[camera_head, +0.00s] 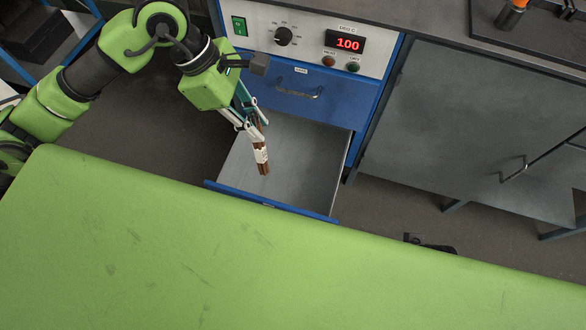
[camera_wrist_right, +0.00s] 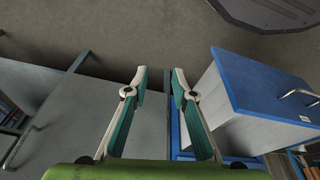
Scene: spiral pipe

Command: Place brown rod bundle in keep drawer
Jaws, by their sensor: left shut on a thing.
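The brown rod bundle (camera_head: 265,168) has a pale wrap around its middle and hangs tilted in my left gripper (camera_head: 258,131). The left gripper is shut on its upper end. The bundle is over the open drawer (camera_head: 312,160), which has a grey inside and a blue front edge. I cannot tell whether its lower end touches the drawer floor. I see nothing else in the drawer. No label on this drawer can be read. In the right wrist view my right gripper (camera_wrist_right: 159,82) is open and empty, its fingertips apart.
A shut blue drawer (camera_head: 330,105) with a handle sits above the open one, under a control panel (camera_head: 305,35) reading 100. A grey cabinet (camera_head: 470,130) stands to the right. A green surface (camera_head: 250,260) fills the front.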

